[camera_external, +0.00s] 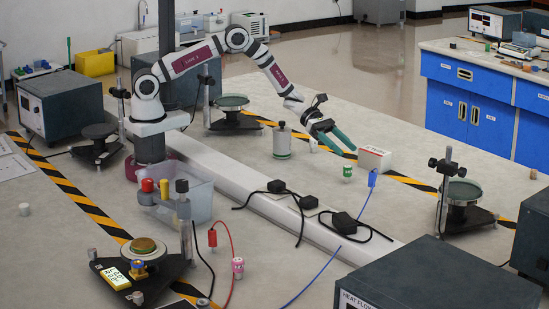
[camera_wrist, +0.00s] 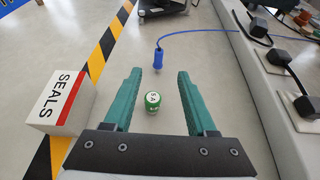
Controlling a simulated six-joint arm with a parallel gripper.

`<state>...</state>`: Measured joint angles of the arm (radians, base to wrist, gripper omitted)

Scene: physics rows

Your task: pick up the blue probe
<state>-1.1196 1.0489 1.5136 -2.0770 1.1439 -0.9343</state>
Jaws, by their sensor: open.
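My gripper (camera_external: 344,144) is above the table, to the left of and behind the probe, with green fingers apart. In the wrist view my gripper (camera_wrist: 158,74) is open, and nothing is held between its fingers.
A small green and white container (camera_wrist: 153,101) shows between my fingers, below them. A white SEALS box (camera_wrist: 62,98) stands at left, beside the yellow-black floor tape. A white raised channel (camera_external: 240,187) with black plugs (camera_external: 309,201) runs along the table. A stand (camera_external: 462,192) is at right.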

